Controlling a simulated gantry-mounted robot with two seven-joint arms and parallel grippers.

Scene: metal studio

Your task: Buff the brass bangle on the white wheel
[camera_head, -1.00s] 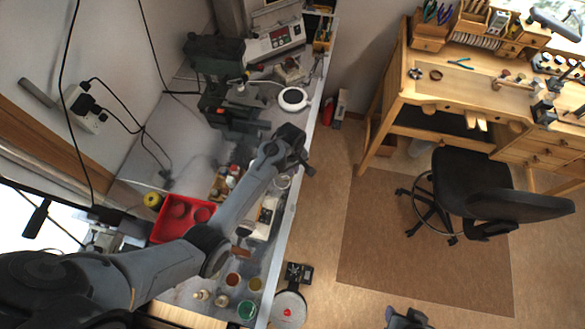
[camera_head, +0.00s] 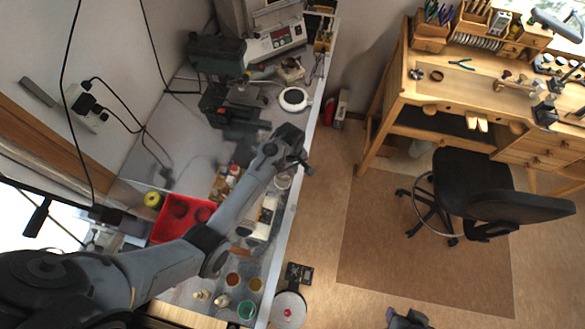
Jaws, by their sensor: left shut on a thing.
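My left gripper (camera_head: 306,168) is at the end of the arm that reaches over the metal bench from the lower left. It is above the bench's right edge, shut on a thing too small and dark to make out. I cannot pick out the brass bangle for certain. A white round disc with a grey middle (camera_head: 294,99) is on the bench, above the gripper in the picture and apart from it. I cannot tell whether it is the white wheel. A dark part at the bottom edge may be my right gripper, but its fingers cannot be made out.
The metal bench (camera_head: 185,128) holds a green machine (camera_head: 216,52), a red tray (camera_head: 164,222) with dark round things, and several small jars (camera_head: 247,309). A wooden workbench (camera_head: 420,92) with a brown ring (camera_head: 437,75) and a black chair (camera_head: 468,180) stand right, across open floor.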

